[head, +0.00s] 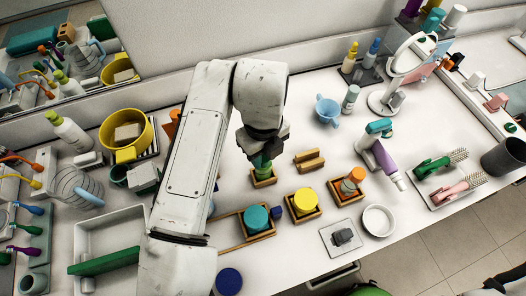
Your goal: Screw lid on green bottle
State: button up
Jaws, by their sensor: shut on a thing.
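A green bottle (263,168) stands in a small wooden holder (264,181) near the middle of the vanity. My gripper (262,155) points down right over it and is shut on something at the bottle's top. The fingers and the wrist hide what is between them, so I cannot tell the lid from the bottle's neck. No separate lid for the green bottle is clearly visible.
A yellow pot (106,133) is left.

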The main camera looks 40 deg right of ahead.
jog(key=shift+f+b, duration=0.35)
jog(key=shift+f, duration=0.05)
dwell(0.6)
jog(key=o, duration=0.5)
grip_shut()
jog(key=shift+f+m+b, duration=0.25)
jog(key=shift+m+b, duration=0.45)
jog(key=shift+b, duration=0.1)
jog(key=shift+m+b, duration=0.5)
jog(key=shift+m, duration=0.1)
jog(key=shift+r+m+b, duration=0.1)
jog(key=shift+m+b, duration=0.35)
jog(key=shift+m, duration=0.35)
jog(key=shift+r, duration=0.15)
